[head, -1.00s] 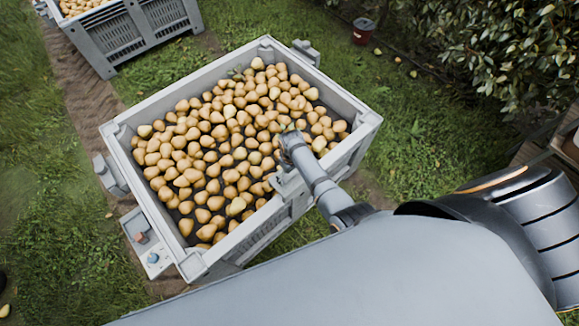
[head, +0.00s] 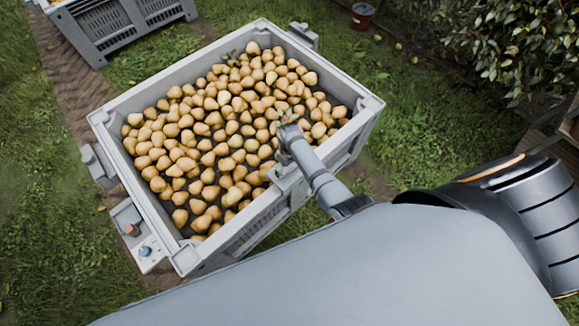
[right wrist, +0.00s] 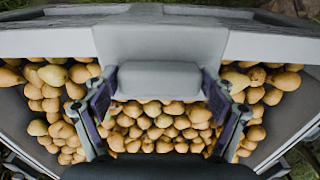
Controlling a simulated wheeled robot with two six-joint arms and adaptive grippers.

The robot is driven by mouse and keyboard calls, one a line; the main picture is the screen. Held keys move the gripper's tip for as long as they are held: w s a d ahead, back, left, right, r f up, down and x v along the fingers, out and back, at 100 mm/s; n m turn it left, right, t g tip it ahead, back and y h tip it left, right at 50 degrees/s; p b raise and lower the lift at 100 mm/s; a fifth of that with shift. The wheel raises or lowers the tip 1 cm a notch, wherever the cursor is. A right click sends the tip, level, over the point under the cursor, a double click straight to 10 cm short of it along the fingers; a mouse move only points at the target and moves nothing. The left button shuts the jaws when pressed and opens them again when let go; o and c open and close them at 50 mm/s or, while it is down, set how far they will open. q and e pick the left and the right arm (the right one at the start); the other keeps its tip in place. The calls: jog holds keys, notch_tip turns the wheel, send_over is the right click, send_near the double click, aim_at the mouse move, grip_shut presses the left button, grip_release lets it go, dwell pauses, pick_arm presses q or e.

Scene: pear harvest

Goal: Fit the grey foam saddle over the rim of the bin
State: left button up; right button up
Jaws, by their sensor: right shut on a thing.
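The grey bin (head: 142,218), full of pears, fills the middle of the head view. The grey foam saddle (head: 288,178) is at its near right rim; in the right wrist view the saddle (right wrist: 160,42) spans the pale rim (right wrist: 50,42). My right gripper (head: 283,158) is over the pears, on the inner side of that rim. In the right wrist view its two fingers (right wrist: 162,92) are shut on the saddle's thick raised block. The saddle lies across the rim line, but I cannot tell whether it is fully seated. My left gripper is not in view.
Pears (head: 215,130) lie close below my right gripper. A second bin (head: 115,35) stands at the upper left, and a red bucket (head: 364,16) is on the grass near the bushes.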

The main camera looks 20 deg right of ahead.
jog(key=shift+f+b, duration=0.4)
jog(key=shift+f, duration=0.35)
notch_tip(320, 180, down, 5)
jog(key=b, duration=0.3)
jog(key=shift+f+b, duration=0.2)
jog(key=shift+b, duration=0.1)
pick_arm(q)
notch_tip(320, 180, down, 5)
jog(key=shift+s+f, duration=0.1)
pick_arm(e)
jog(key=shift+f, duration=0.35)
jog(key=o, duration=1)
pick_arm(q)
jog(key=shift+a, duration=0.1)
